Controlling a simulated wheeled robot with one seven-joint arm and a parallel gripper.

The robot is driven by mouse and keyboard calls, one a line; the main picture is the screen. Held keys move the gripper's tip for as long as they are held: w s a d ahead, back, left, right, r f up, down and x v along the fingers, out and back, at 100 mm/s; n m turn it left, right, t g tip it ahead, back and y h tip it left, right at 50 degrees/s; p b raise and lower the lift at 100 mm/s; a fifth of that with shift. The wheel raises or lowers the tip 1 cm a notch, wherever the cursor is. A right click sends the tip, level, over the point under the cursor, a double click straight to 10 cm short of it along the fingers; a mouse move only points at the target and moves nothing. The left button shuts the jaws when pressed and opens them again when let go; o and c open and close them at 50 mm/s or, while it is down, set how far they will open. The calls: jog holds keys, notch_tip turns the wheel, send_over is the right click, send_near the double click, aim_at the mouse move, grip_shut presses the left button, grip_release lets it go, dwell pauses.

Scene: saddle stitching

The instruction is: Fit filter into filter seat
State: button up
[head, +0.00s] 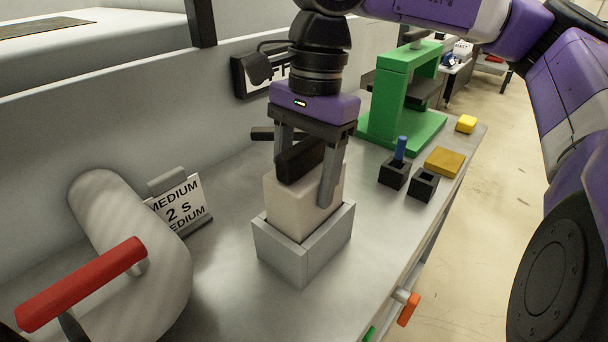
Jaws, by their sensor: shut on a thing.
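The filter, an off-white block (291,207) with a dark bar on top, is upright in the middle of the head view. My gripper (305,172) points down from above and is shut on the filter, one finger visible along its right side. The filter seat, a light grey open-topped box (282,246), stands on the bench right under it. The filter's lower end is hidden behind the seat's near walls, so it appears to be partly inside. How deep it sits, and whether it touches the bottom, I cannot tell.
A "MEDIUM 2 s" sign (181,205) and a rounded machine with a red handle (82,284) stand left. A green press frame (397,95), black holders (422,185), a blue peg (401,147) and yellow blocks (445,162) are right. Bare bench (340,275) lies before the seat.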

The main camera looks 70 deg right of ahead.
aim_at(310, 140)
jog(key=shift+f+b, duration=1.75)
jog(key=o, duration=1.9)
jog(key=r, duration=0.5)
jog(key=d+r+p, duration=0.1)
jog(key=r, duration=0.1)
jog(key=shift+s+d+r, duration=0.1)
jog(key=shift+s+r, duration=0.05)
jog(key=shift+r, duration=0.2)
